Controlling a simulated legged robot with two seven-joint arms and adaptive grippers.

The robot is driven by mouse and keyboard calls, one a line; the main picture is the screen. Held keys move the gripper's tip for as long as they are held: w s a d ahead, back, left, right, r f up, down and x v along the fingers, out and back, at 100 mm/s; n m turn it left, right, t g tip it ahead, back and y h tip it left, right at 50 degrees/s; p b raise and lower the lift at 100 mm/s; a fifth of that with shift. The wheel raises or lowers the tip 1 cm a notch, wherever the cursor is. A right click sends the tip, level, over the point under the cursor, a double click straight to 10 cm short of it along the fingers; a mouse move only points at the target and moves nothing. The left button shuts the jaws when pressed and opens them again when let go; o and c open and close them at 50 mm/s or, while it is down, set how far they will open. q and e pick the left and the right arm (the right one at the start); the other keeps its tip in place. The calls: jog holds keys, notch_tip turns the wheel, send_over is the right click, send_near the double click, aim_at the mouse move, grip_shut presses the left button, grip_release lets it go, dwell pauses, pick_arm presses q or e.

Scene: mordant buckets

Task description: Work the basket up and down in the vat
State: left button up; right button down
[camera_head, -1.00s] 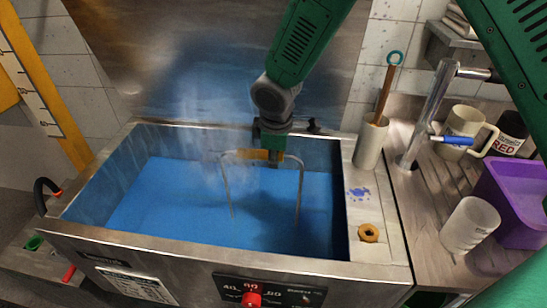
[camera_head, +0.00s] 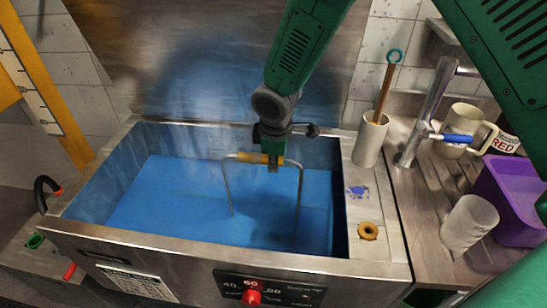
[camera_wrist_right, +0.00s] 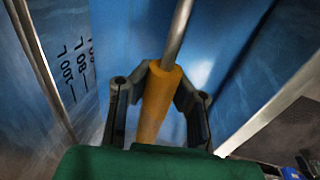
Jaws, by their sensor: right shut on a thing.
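The vat (camera_head: 215,252) is a rectangular steel tank holding blue liquid (camera_head: 165,205). The basket's wire handle (camera_head: 300,185) rises out of the liquid; the basket body is hidden below the surface. My right gripper (camera_head: 272,164) is over the vat, shut on the handle's yellow-orange grip (camera_head: 248,157). In the right wrist view the grip (camera_wrist_right: 157,100) lies between the two dark fingers, with a metal rod running on from it. My left gripper is not in view.
A red knob (camera_head: 251,297) is on the vat's front panel. A brown ring (camera_head: 368,231) lies on the right ledge, near a holder (camera_head: 370,140) with a wooden stick. A tap (camera_head: 430,115), mug (camera_head: 460,128), white cup (camera_head: 469,222) and purple bin (camera_head: 515,195) stand farther right.

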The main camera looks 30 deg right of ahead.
jog(key=shift+w+f, duration=0.1)
jog(key=shift+f, duration=0.1)
notch_tip(320, 180, up, 9)
jog(key=p, duration=0.7)
jog(key=shift+p, duration=0.3)
notch_tip(320, 180, up, 6)
jog(key=shift+f, duration=0.1)
dwell(0.5)
